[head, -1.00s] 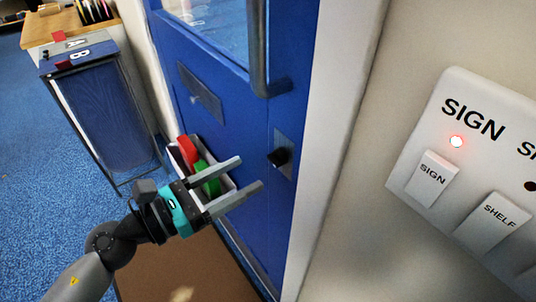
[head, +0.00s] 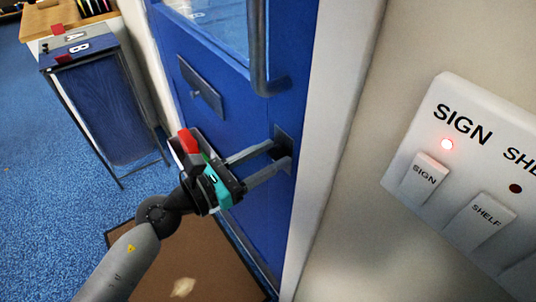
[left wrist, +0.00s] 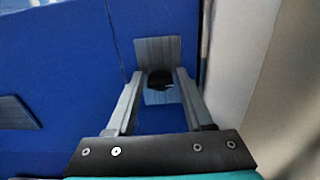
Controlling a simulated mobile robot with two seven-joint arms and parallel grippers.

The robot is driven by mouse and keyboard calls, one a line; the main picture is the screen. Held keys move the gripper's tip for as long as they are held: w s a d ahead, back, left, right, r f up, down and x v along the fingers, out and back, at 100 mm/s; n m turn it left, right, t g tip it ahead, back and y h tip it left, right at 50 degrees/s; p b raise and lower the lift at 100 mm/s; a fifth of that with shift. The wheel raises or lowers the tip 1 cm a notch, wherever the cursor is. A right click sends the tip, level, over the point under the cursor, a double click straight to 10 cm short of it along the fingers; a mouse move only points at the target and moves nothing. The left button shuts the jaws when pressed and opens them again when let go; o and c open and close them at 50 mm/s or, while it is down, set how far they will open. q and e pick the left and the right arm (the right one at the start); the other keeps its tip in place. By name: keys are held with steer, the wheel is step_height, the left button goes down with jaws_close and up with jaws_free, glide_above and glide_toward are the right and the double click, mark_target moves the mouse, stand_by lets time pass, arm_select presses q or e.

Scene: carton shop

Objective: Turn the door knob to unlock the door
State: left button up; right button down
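The blue door (head: 235,115) fills the middle of the head view and looks closed. Its small black knob (left wrist: 160,80) sits on a grey square plate (left wrist: 158,48) near the door's edge. My left gripper (head: 279,155) reaches to the plate with its two fingers either side of the knob. In the left wrist view the fingers are apart, with the knob between their tips and a narrow gap seeming to show on each side. In the head view the knob is mostly hidden by the fingers. My right gripper is not in view.
A grey pull handle (head: 262,65) rises above the plate. A letter plate (head: 200,88) is on the door to the left. A switch panel (head: 470,165) with a lit red SIGN lamp is on the right wall. A blue bin (head: 100,110) stands left; a brown mat (head: 165,265) lies below.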

arm_select(q)
jaws_close()
stand_by(0.4)
steer(key=n+p, duration=0.2)
steer(key=n, duration=0.1)
steer(key=shift+r+n+p, duration=0.1)
steer(key=shift+n+p, duration=0.2)
steer(key=shift+p, duration=0.05)
steer(key=n+p, duration=0.3)
steer(key=n, duration=0.2)
steer(key=shift+w+a, duration=0.15)
steer(key=n+p, duration=0.3)
steer(key=n, duration=0.2)
steer(key=shift+n, duration=0.4)
steer(key=shift+f+n+p, duration=0.15)
steer(key=shift+n+p, duration=0.3)
steer(key=shift+n, duration=0.45)
steer(key=shift+f+n+p, duration=0.15)
steer(key=shift+n+p, duration=0.3)
steer(key=shift+n, duration=0.45)
